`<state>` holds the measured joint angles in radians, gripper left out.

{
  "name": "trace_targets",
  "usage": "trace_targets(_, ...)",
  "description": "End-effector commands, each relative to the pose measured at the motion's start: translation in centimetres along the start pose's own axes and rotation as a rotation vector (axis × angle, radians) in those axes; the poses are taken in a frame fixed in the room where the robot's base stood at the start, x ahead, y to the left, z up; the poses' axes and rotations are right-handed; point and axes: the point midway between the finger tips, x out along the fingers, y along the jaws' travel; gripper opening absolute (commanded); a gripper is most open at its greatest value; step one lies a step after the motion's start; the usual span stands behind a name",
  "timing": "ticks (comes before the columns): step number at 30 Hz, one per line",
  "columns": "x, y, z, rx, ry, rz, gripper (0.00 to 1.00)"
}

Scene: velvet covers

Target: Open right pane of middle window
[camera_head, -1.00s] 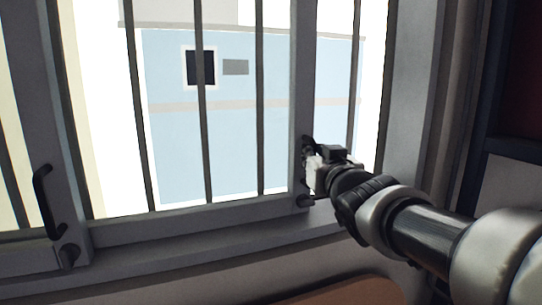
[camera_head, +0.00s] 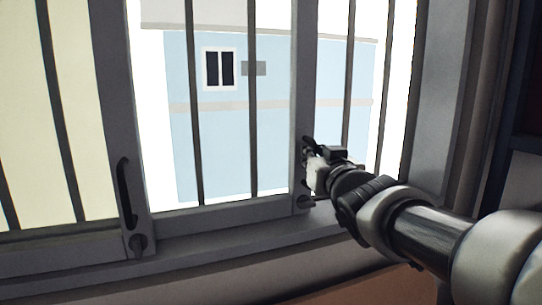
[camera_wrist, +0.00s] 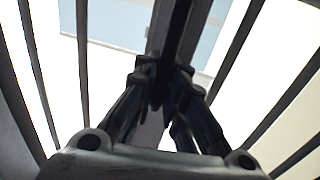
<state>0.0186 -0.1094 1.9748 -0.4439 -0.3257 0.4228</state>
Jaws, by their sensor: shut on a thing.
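My gripper (camera_head: 309,158) is shut on a dark handle (camera_head: 305,142) on the upright stile (camera_head: 304,80) of the sliding window pane. In the wrist view the two fingers (camera_wrist: 168,88) close around the handle, which stands against the dark stile (camera_wrist: 178,25). The fingers hide much of the handle. Another stile (camera_head: 122,110) with a long dark handle (camera_head: 125,195) stands to the left. Between the two stiles, bars and the outdoors show.
A grey sill (camera_head: 240,240) runs along the bottom of the window. The fixed right side frame (camera_head: 440,110) stands to the right of my gripper, with a gap between them. A blue building (camera_head: 270,140) shows outside.

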Motion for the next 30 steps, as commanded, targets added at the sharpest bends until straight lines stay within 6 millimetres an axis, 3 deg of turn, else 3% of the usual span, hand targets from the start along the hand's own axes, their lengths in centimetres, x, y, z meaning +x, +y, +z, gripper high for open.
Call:
trace_targets(10, 0.0, 0.1, 0.2, 0.001, -0.004, 0.002, 0.30)
trace_targets(20, -0.1, 0.1, 0.1, 0.001, -0.002, 0.002, 0.31)
trace_targets(25, -1.8, 0.1, -0.1, 0.001, 0.000, 0.003, 0.31)
trace_targets(30, -5.5, 0.1, -0.1, 0.000, 0.001, 0.003, 0.31)
